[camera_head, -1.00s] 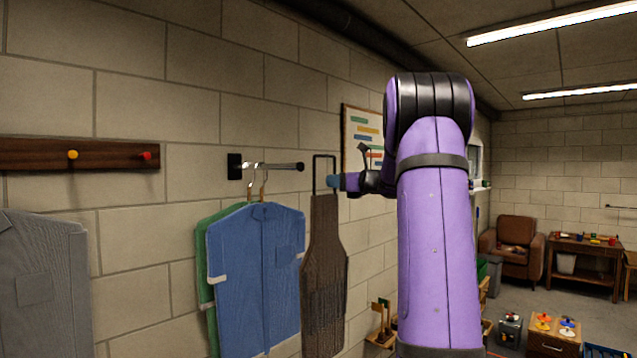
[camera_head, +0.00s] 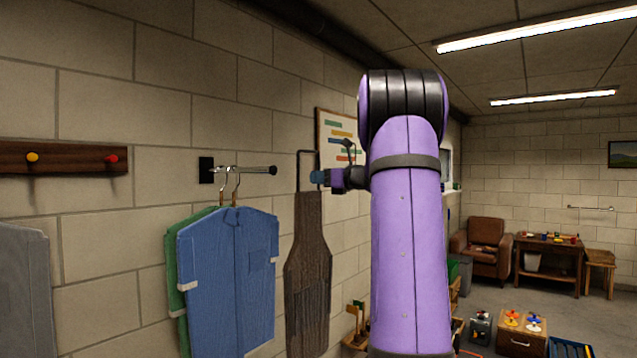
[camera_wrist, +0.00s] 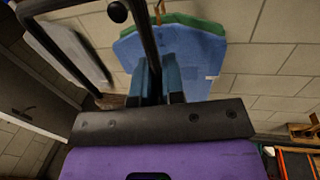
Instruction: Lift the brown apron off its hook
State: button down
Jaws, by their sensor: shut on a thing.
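The brown apron (camera_head: 308,262) hangs upright, long and narrow, in the head view. Its stiff black neck loop (camera_head: 309,152) stands above the bib. My gripper (camera_head: 318,177) is at the right side of this loop, just above the bib. In the wrist view, the blue fingertips of my gripper (camera_wrist: 156,82) are shut on the dark strap of the loop. No hook shows at the loop's top in the head view; I cannot tell where the apron's hook is.
A wall rod (camera_head: 250,169) with a blue shirt (camera_head: 226,270) and a green one (camera_head: 176,292) on hangers is close left of the apron. A peg rail (camera_head: 65,160) and grey garment (camera_head: 25,290) are farther left. Low furniture stands at right.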

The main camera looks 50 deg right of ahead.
jog(key=shift+r, duration=0.35)
jog(key=shift+s, duration=0.15)
jog(key=s, duration=0.8)
jog(key=shift+s, duration=0.35)
dwell(0.8)
jog(key=shift+s, duration=0.1)
dwell(0.5)
